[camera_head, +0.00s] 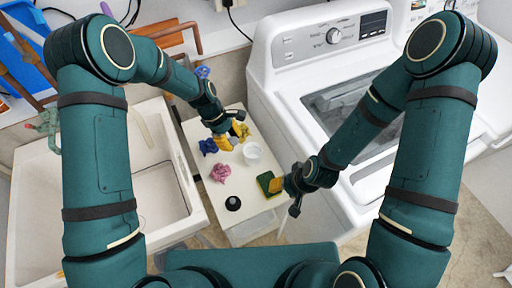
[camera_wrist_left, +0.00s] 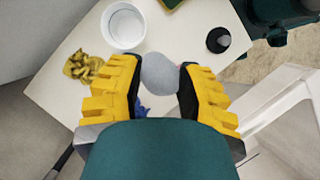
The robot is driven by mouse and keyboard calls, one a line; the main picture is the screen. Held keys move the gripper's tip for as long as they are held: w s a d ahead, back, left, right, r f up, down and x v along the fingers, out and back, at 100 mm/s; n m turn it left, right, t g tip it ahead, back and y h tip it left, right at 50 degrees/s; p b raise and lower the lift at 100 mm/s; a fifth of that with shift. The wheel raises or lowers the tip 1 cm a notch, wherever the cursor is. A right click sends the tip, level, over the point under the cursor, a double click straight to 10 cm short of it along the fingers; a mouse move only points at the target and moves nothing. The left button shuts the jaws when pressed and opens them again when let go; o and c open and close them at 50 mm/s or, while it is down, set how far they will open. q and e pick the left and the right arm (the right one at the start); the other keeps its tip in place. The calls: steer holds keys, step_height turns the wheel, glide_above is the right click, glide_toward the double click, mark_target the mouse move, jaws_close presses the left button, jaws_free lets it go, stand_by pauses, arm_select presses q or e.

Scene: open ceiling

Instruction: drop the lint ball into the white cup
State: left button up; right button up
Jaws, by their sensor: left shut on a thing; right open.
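The grey, round lint ball (camera_wrist_left: 160,73) sits between the yellow fingers of my left gripper (camera_wrist_left: 157,88) in the left wrist view. This gripper is shut on it. In the head view, my left gripper (camera_head: 229,138) is above the small white table, just left of and behind the white cup; I cannot make out the ball there. The white cup (camera_head: 251,152) stands upright on the table. In the wrist view the cup (camera_wrist_left: 125,26) shows up and left of the ball, apart from it, with nothing visible inside. My right gripper (camera_head: 286,196) is open at the table's right edge.
On the table (camera_head: 257,220) are a blue crumpled thing (camera_head: 208,146), a pink one (camera_head: 220,173), a gold one (camera_wrist_left: 82,65), a black round object (camera_head: 233,203) and a green-yellow sponge (camera_head: 265,182) beside my right gripper. A sink stands left, a washing machine right.

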arm_select(q)
steer(key=w+d+n+t+p, duration=0.2)
steer(key=w+d+n+p, duration=0.1)
steer(key=d+n, duration=0.25)
steer(key=shift+n+t, duration=0.3)
steer(key=shift+n, duration=0.25)
steer(key=f+b, duration=0.2)
steer(key=f, duration=0.1)
steer(key=f+b, duration=0.1)
steer(key=f, duration=0.1)
steer(key=shift+w+a+f, duration=0.1)
steer(key=shift+w+a, duration=0.1)
steer(key=shift+a, duration=0.15)
arm_select(e)
steer(key=shift+r, duration=0.45)
arm_select(q)
steer(key=o, duration=0.8)
steer(key=shift+o, duration=0.2)
steer(key=v, duration=1.2)
steer(key=shift+a, duration=0.15)
steer(key=shift+s+f, duration=0.1)
